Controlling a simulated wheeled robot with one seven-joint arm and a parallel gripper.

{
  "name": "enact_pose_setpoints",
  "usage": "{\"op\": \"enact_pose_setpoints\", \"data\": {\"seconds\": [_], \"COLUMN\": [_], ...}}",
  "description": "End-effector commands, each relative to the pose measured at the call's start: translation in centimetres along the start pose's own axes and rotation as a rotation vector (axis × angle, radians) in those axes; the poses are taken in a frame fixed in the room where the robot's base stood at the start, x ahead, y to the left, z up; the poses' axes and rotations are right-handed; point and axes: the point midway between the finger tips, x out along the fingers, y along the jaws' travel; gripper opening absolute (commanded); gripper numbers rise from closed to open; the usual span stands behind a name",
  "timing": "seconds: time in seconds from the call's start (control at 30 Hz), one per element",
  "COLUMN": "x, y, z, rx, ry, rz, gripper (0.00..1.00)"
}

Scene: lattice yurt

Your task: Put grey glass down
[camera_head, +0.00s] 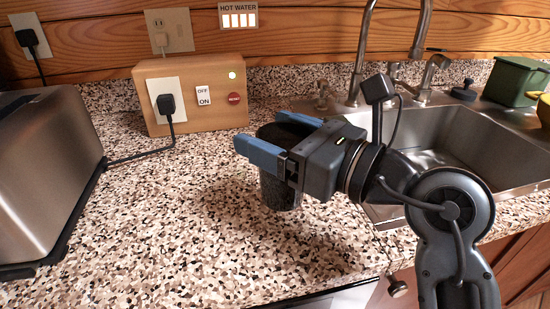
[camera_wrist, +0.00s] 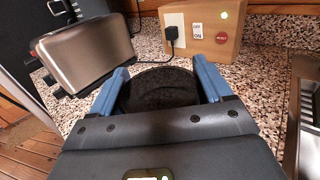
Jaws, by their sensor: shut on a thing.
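The grey glass (camera_head: 279,193) is a dark, speckled cup held upright between the blue fingers of my gripper (camera_head: 272,148). In the head view it is over the speckled counter (camera_head: 190,215), left of the sink; I cannot tell whether its base touches the counter. In the wrist view, the glass (camera_wrist: 158,90) shows its dark open top between the two fingers of my gripper (camera_wrist: 160,88). My gripper hides part of the glass's side in the head view.
A steel toaster (camera_head: 45,170) stands at the left. A wooden box (camera_head: 190,95) with an outlet and switches stands at the back, with a black plug and cord. The steel sink (camera_head: 450,150) is at the right, with a green container (camera_head: 515,80) behind. The counter front is clear.

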Motion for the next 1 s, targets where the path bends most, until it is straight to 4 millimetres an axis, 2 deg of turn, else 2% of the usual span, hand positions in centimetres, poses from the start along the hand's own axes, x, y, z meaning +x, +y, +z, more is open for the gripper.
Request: {"op": "enact_pose_setpoints", "data": {"seconds": [0.3,0.73,0.77,0.97,1.0], "x": [0.0,0.0,0.0,0.0,0.0], "y": [0.1,0.0,0.0,0.0,0.0], "z": [-3.9,-4.3,-4.3,-4.3,-4.3], "rx": [0.003,0.001,0.001,0.001,0.001], "ry": [0.002,0.001,0.001,0.001,0.001], "rz": [0.001,0.0,0.0,0.0,0.0], "gripper": [0.31,0.31,0.81,1.0,1.0]}}
